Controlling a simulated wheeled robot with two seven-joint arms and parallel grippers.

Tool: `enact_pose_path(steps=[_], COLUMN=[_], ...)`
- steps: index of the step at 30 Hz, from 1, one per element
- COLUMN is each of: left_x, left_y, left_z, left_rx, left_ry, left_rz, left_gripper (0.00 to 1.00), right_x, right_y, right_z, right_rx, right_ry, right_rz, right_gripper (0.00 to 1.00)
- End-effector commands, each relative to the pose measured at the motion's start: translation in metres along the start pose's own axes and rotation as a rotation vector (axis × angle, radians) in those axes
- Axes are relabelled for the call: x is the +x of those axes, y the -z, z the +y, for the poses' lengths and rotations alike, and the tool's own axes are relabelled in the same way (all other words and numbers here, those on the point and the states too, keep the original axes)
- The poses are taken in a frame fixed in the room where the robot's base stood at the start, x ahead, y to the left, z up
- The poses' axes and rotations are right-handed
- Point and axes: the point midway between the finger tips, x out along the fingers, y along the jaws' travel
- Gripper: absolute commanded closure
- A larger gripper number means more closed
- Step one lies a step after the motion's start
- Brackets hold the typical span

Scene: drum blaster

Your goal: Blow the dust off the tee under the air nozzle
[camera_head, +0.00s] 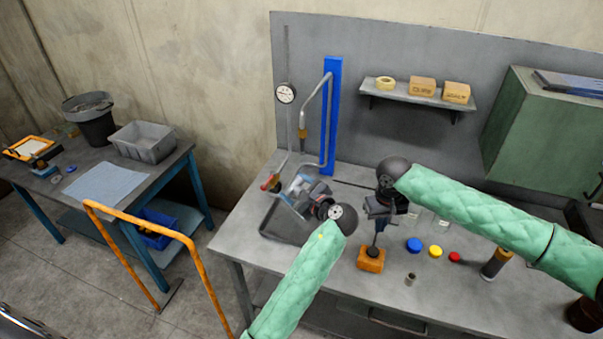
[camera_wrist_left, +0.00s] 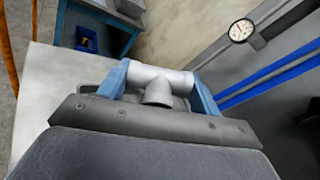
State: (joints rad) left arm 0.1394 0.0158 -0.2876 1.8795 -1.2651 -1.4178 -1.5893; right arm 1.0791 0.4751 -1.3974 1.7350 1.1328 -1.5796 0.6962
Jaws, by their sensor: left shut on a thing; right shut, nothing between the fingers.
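The tee (camera_wrist_left: 160,84) is a pale grey pipe fitting. In the left wrist view it sits between the blue fingers of my left gripper (camera_wrist_left: 165,88), which is shut on it. In the head view my left gripper (camera_head: 300,190) is over the grey tray at the left of the bench, and the tee is mostly hidden by the gripper. The air nozzle (camera_head: 302,133) is a brass tip on a bent grey pipe, above the gripper. A red valve handle (camera_head: 270,183) is just left of the gripper. My right gripper (camera_head: 377,222) is shut and empty above an orange block.
The orange block (camera_head: 371,261) has a dark knob. Blue (camera_head: 414,245), yellow (camera_head: 435,251) and red (camera_head: 454,257) caps lie to its right. A blue post (camera_head: 332,115) and gauge (camera_head: 286,93) stand behind. The grey tray (camera_head: 268,222) is under my left gripper. An orange rail (camera_head: 145,222) is left of the bench.

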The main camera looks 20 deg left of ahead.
Motion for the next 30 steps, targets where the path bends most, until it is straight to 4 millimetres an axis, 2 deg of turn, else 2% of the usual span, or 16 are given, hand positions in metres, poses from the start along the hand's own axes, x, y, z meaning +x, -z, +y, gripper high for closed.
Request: enact_pose_path(steps=[15,30], left_x=[-0.021,-0.023], left_y=[-0.014,-0.014], left_z=[0.031,0.034], left_rx=[0.001,0.000], left_ry=[0.001,0.001], left_rz=[0.000,-0.001], left_gripper=[0.68,0.68], right_x=[-0.025,-0.025], right_y=[0.000,0.000], right_z=[0.000,0.000], right_rx=[0.000,0.000], right_ry=[0.000,0.000], right_rz=[0.000,0.000], right_gripper=[1.00,1.00])
